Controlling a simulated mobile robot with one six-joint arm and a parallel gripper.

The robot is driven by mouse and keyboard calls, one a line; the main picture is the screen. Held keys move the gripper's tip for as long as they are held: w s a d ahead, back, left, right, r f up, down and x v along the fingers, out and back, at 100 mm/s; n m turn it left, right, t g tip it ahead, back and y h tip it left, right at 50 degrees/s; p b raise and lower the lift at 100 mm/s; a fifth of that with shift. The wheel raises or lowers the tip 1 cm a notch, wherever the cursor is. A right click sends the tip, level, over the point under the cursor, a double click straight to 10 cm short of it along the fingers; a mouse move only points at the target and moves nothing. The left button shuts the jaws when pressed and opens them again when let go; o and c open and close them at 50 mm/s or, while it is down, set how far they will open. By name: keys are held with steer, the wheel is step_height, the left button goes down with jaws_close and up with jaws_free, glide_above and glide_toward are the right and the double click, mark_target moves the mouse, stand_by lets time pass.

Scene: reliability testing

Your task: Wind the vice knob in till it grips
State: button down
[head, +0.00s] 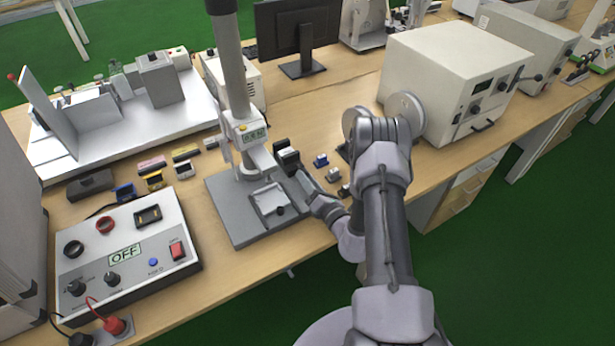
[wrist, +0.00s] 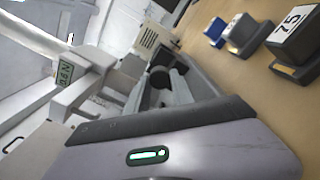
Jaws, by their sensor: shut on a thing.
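The small grey vice (head: 264,199) sits on the flat base plate of the test stand in the head view. My gripper (head: 303,184) reaches in from the right, low beside the vice. The fingers and my gripper's body hide part of the knob and most of the vice there. I cannot tell how far the vice jaws are apart or whether anything sits between them.
The stand's column (head: 233,75) with a small display rises behind the vice. A control box (head: 128,255) reading OFF lies to the left. A blue block (head: 321,160) and other small blocks stand close to my arm; one in the wrist view (wrist: 292,45) is marked 75.

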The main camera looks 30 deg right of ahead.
steer(key=m+p, duration=0.1)
steer(key=m, duration=0.4)
steer(key=shift+r+m+p, duration=0.15)
steer(key=shift+m+p, duration=0.15)
steer(key=shift+p, duration=0.1)
steer(key=m+p, duration=0.1)
steer(key=m, duration=0.3)
steer(key=shift+m, duration=0.6)
steer(key=c, duration=1.1)
jaws_free()
steer(key=shift+w, duration=0.1)
steer(key=s+p, duration=0.1)
steer(key=s, duration=0.4)
steer(key=s+p, duration=0.1)
steer(key=s, duration=0.5)
steer(key=s+p, duration=0.1)
steer(key=s, duration=0.5)
steer(key=shift+s+d, duration=0.25)
